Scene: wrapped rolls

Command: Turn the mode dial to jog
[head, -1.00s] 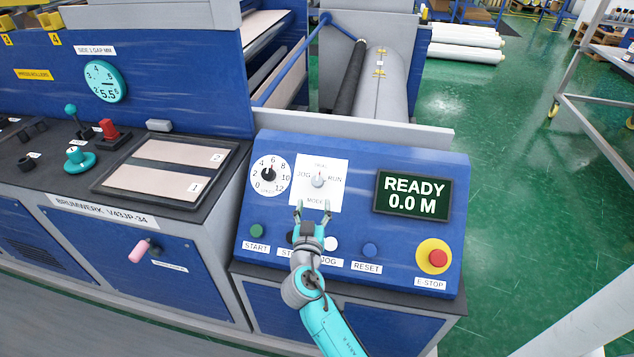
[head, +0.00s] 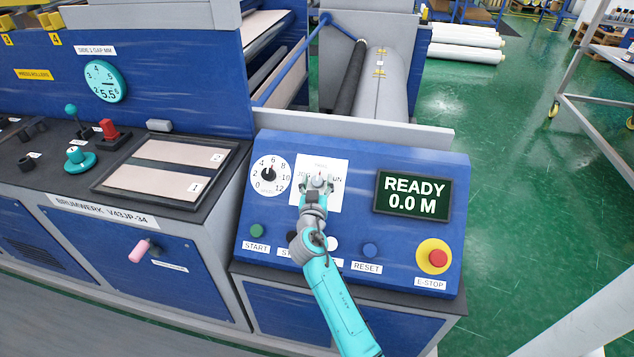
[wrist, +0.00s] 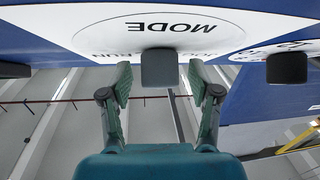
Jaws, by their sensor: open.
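The mode dial (head: 319,181) is a small grey knob on a white plate (head: 334,197) on the blue sloped control panel. In the head view my gripper (head: 317,184) is at the dial and covers part of the JOG and RUN labels. In the wrist view the dial knob (wrist: 159,67) stands between the tips of my open gripper (wrist: 158,78), with a gap on each side. The MODE label shows upside down there. Which mode the dial points to is hard to tell.
A numbered speed dial (head: 269,175) sits left of the mode plate. The display (head: 413,195) reads READY 0.0 M. The red E-STOP (head: 437,258) is at the lower right. Start (head: 257,231) and reset (head: 370,250) buttons line the panel below; my arm covers part of that row.

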